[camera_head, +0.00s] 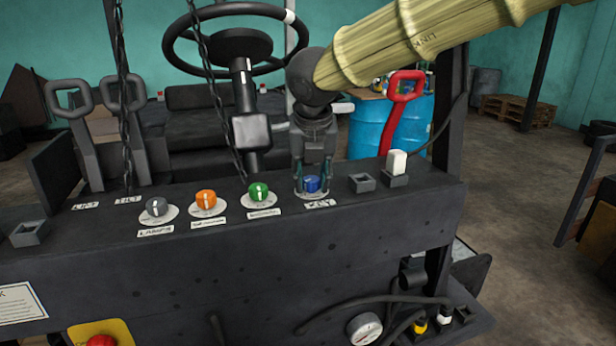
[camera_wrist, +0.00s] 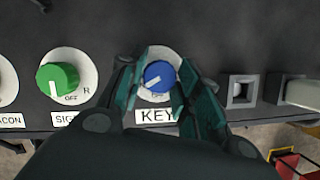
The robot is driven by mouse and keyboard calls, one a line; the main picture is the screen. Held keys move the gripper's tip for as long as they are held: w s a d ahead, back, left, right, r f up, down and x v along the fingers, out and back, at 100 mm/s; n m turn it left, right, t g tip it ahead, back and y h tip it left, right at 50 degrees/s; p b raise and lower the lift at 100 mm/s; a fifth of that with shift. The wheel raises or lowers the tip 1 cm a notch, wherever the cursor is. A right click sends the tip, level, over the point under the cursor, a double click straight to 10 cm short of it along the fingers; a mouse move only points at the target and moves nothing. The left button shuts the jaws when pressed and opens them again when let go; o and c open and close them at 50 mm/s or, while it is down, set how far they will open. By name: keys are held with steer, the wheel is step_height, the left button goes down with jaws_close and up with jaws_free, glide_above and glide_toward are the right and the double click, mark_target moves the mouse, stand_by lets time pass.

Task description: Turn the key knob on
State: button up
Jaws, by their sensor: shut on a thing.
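The blue key knob (camera_wrist: 158,74) sits on a white round plate above a "KEY" label in the wrist view. Its white mark points down and slightly left, near the "OFF" print, which is partly hidden. In the head view the key knob (camera_head: 312,184) is on the dark panel, right of the green knob. My gripper (camera_wrist: 161,82) has its teal fingers on either side of the blue knob and is shut on it. In the head view my gripper (camera_head: 312,176) reaches down onto the knob from above.
The green (camera_head: 258,192), orange (camera_head: 206,200) and grey (camera_head: 156,207) knobs stand in a row to the left. An empty square socket (camera_head: 362,183) and a white rocker switch (camera_head: 397,163) are to the right. A steering wheel (camera_head: 240,42), hanging chains and a red handle (camera_head: 406,88) rise behind the panel.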

steer(key=shift+f, duration=0.1)
steer(key=o, duration=1)
steer(key=shift+s, duration=0.15)
steer(key=shift+o, duration=0.2)
steer(key=v, duration=1.2)
